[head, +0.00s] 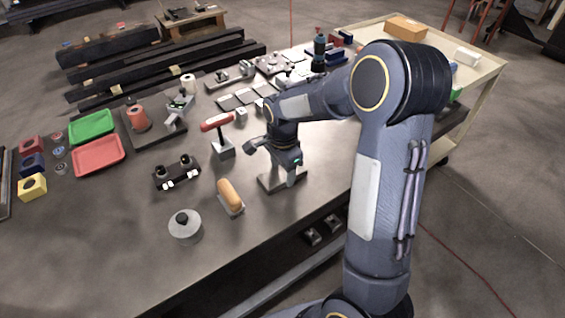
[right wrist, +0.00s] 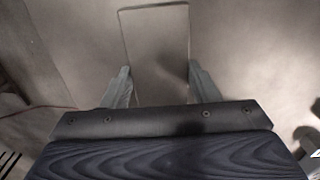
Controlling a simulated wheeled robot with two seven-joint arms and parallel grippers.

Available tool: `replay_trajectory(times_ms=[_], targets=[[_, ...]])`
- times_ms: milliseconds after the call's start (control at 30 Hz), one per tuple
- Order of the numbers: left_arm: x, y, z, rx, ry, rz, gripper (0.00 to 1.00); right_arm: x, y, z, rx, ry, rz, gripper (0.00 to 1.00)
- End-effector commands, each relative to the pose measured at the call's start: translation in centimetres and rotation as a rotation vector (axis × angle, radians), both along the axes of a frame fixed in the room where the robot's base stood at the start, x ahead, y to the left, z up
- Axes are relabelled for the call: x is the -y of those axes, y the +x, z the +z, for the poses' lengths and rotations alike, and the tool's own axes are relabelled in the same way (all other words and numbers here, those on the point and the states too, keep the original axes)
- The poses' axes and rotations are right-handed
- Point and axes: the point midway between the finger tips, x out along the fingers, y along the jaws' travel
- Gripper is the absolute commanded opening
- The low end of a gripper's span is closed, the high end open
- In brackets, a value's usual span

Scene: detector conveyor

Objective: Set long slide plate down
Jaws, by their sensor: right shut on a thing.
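The long slide plate (head: 268,184) is a flat grey rectangle near the front edge of the workbench in the head view. My right gripper (head: 291,181) points down over it and is shut on it. In the right wrist view the plate (right wrist: 158,45) stretches away between the two fingers (right wrist: 160,88), its near end hidden by the gripper body. The plate is low over the bench top; I cannot tell whether it touches. My left gripper is not in view.
The workbench (head: 110,225) holds an orange-handled tool (head: 230,195), a round grey lidded part (head: 185,225), a black block with two knobs (head: 177,173) and a red-handled tool on a stand (head: 222,150). Red (head: 98,157) and green (head: 92,127) trays lie left. The front left is clear.

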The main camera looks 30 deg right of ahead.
Motion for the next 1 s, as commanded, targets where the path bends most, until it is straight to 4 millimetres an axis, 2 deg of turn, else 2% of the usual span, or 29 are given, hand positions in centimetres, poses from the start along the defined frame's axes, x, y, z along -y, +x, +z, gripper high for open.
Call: replay_trajectory(times_ms=[400, 433, 567, 867, 1000], targets=[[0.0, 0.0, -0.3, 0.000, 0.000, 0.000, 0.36, 0.0, 0.1, -0.4, 0.004, 0.000, 0.000, 0.00], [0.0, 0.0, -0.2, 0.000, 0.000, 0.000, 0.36, 0.0, 0.0, -0.4, 0.000, 0.000, 0.000, 0.57], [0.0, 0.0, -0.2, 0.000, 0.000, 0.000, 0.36, 0.0, 0.0, -0.4, 0.000, 0.000, 0.000, 0.74], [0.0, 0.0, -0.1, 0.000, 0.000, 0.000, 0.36, 0.0, 0.0, -0.2, 0.000, 0.000, 0.000, 0.76], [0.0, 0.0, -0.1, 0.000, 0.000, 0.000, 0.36, 0.0, 0.1, 0.8, 0.003, -0.001, 0.000, 0.76]])
